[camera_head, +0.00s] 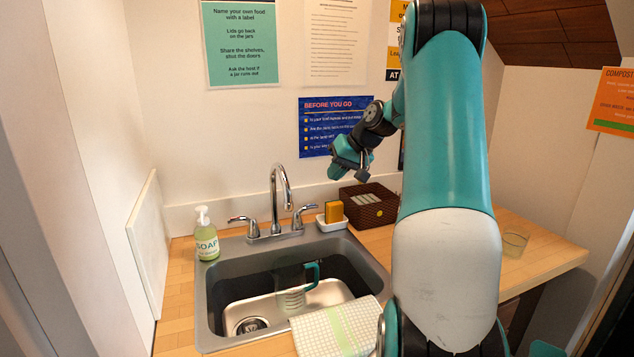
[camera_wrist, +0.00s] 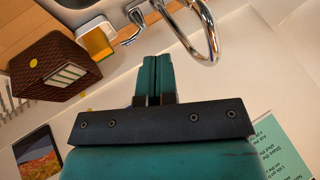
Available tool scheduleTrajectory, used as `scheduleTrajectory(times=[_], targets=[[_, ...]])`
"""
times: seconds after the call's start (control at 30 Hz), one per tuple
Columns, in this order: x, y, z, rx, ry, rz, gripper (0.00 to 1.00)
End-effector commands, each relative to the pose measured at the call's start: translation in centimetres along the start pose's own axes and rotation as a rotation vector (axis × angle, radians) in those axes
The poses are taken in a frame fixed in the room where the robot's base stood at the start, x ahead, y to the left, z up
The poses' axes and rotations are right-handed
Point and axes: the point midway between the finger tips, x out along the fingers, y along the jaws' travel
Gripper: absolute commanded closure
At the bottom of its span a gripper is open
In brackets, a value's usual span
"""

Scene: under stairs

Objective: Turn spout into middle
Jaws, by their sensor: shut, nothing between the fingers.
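The chrome spout (camera_head: 282,178) arches up from the back of the sink (camera_head: 215,315), and its outlet hangs forward and slightly right, over the basin. A lever handle stands on each side of its base, the left handle (camera_head: 243,222) and the right handle (camera_head: 303,214). My gripper (camera_head: 348,168) is raised to the right of the spout, above the counter's back, apart from it. In the wrist view my gripper (camera_wrist: 154,62) has its two teal fingers together and empty. The curved spout (camera_wrist: 211,35) shows there at upper right, clear of the fingertips.
A soap bottle (camera_head: 206,238) stands left of the sink. A sponge (camera_head: 333,211) in a white dish and a brown box (camera_head: 370,206) stand at right. A teal-handled jug (camera_head: 291,296) is in the basin. A checked cloth (camera_head: 337,325) lies over the front edge.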

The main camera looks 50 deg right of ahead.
Motion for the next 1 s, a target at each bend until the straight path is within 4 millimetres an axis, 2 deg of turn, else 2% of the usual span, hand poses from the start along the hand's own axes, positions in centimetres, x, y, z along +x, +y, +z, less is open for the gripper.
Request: scheduleTrajectory(times=[0.43, 0.5, 0.63, 1.0], targets=[[9.0, -0.5, 0.1, -0.003, -0.008, -0.003, 1.00], [9.3, -1.7, -0.1, -0.006, -0.006, -0.002, 1.00], [10.1, -3.1, 0.0, -0.005, -0.005, -0.002, 1.00], [10.9, -3.8, 0.1, -0.003, -0.003, 0.000, 1.00]])
